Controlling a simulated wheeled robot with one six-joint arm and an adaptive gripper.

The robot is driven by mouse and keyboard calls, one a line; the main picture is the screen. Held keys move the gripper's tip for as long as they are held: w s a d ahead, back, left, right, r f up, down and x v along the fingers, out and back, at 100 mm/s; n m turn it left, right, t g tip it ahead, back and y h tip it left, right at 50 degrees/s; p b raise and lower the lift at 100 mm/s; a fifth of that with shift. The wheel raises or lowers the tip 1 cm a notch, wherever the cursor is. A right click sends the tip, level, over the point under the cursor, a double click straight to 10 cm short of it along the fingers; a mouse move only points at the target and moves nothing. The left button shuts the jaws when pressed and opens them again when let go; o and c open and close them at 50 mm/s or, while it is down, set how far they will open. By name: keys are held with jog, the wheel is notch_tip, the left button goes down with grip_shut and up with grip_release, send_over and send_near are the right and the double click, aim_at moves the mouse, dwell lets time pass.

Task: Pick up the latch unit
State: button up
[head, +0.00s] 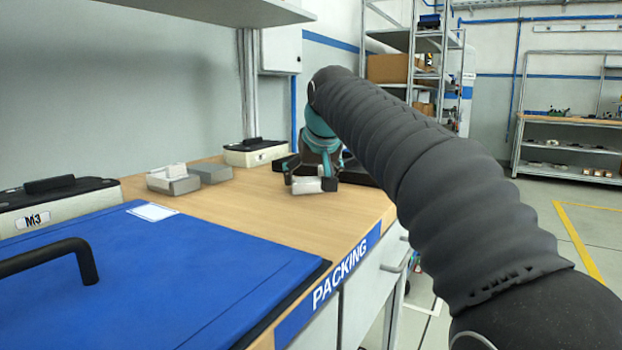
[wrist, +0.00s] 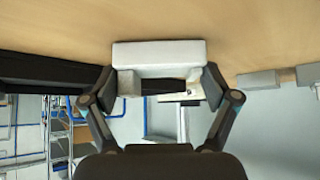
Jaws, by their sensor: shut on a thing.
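The latch unit (head: 308,186) is a small white and grey block near the right part of the wooden bench top. My gripper (head: 314,178) is shut on it, with my arm reaching in from the right. In the wrist view, the white latch unit (wrist: 158,57) sits between the two dark fingers of my gripper (wrist: 160,85), one finger against each side. I cannot tell whether its underside touches the bench or is slightly above it.
A white and grey unit (head: 172,182) and a grey block (head: 212,172) stand on the bench (head: 245,205) to the left. White boxes with black handles stand at the back (head: 256,155) and far left (head: 50,207). A blue lid (head: 170,265) covers the front left.

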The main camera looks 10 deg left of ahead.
jog(key=shift+f, duration=0.1)
jog(key=o, duration=0.9)
jog(key=shift+s+r, duration=0.15)
jog(key=shift+r, duration=0.3)
jog(key=p+v, duration=0.2)
jog(key=v, duration=0.9)
jog(key=shift+s+d+r, duration=0.1)
jog(key=shift+s, duration=0.05)
